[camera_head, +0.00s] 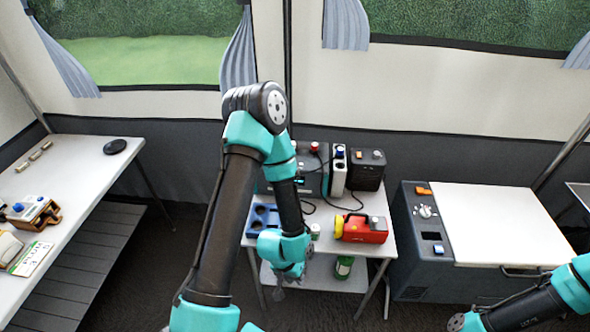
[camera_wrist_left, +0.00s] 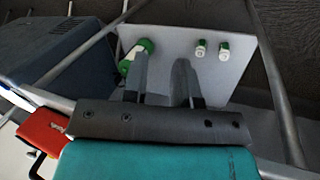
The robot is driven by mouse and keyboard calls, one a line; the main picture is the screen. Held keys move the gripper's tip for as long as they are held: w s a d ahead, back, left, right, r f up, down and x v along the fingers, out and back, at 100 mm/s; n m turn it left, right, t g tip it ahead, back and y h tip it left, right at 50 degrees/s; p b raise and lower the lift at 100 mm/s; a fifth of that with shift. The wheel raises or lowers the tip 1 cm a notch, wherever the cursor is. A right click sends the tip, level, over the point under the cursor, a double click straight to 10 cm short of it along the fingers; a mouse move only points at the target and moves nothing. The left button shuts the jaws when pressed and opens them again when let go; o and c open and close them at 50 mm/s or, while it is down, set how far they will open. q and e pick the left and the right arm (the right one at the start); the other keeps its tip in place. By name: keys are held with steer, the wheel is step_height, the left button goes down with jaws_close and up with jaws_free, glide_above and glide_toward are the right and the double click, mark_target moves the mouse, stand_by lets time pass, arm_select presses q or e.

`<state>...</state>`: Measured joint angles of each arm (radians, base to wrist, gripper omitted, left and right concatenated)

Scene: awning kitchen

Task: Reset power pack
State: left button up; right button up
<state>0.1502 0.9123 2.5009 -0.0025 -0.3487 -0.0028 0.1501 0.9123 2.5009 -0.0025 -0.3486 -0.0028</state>
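A dark boxy unit with a small lit display (camera_head: 306,175), which looks like the power pack, stands at the back of the small white table, partly hidden by my left arm. A red knob or plug (camera_head: 314,147) sits on its top. Beside it are a white upright block with a blue top (camera_head: 339,168) and a black box with an orange switch (camera_head: 367,171). My left gripper (camera_head: 290,284) hangs low at the table's front edge. In the left wrist view its fingers (camera_wrist_left: 163,85) are apart with nothing between them.
A red and yellow lantern (camera_head: 362,229) and a blue tray (camera_head: 262,219) are on the small table (camera_head: 372,261). A green canister (camera_wrist_left: 138,55) and two small green-white cylinders (camera_wrist_left: 224,51) are on the lower shelf (camera_wrist_left: 240,75). A grey cooler (camera_head: 415,265) stands at right.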

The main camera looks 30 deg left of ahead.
arm_select(q)
jaws_close()
stand_by(1.1)
